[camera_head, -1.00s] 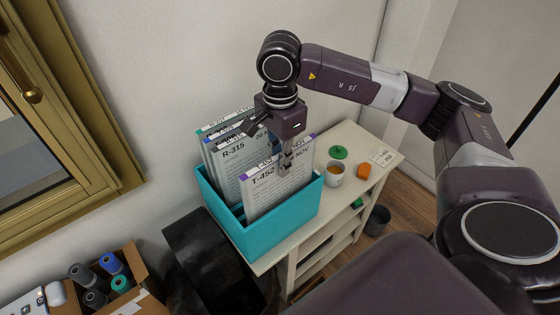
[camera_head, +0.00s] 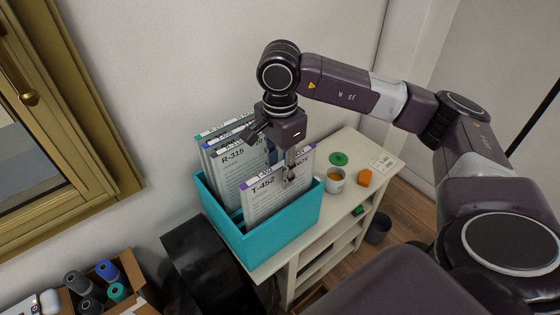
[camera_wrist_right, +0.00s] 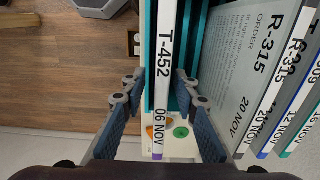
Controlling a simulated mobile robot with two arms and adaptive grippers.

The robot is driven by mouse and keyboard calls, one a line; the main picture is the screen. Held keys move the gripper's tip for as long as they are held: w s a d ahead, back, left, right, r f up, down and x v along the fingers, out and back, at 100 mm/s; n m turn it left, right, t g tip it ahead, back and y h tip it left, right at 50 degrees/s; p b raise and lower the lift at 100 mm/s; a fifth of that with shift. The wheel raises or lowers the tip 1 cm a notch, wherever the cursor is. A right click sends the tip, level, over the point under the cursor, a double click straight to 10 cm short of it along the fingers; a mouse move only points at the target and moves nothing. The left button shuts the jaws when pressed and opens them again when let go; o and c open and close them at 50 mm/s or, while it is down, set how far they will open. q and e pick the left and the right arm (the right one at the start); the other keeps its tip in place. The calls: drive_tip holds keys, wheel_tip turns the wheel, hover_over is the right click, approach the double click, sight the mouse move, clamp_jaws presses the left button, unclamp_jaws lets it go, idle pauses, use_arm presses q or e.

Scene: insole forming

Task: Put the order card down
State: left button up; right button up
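The order card T-452 (camera_head: 262,203), white with a purple-cornered top edge, stands upright in the front of the teal box (camera_head: 268,238). Its lower part is hidden by the box wall. In the right wrist view the card (camera_wrist_right: 162,70) is seen edge-on, with its label reading T-452, 06 NOV. My right gripper (camera_head: 282,165) is above the box, with one finger on each side of the card's top. In the wrist view its fingers (camera_wrist_right: 161,78) stand apart, with gaps beside the card. My left gripper is out of view.
Several other cards, including R-315 (camera_head: 238,167), stand behind in the box. A carton of spools (camera_head: 137,290) is at lower left.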

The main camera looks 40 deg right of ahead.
drive_tip(key=shift+r+p, duration=0.3)
drive_tip(key=shift+r, duration=0.1)
drive_tip(key=shift+r+p, duration=0.4)
drive_tip(key=shift+p, duration=0.1)
wheel_tip(320, 180, up, 5)
drive_tip(key=b, duration=0.2)
drive_tip(key=shift+w+r+b, duration=0.1)
drive_tip(key=shift+b, duration=0.25)
wheel_tip(320, 180, up, 6)
drive_tip(key=shift+r+p, duration=0.2)
drive_tip(key=shift+p, duration=0.15)
drive_tip(key=shift+f, duration=0.1)
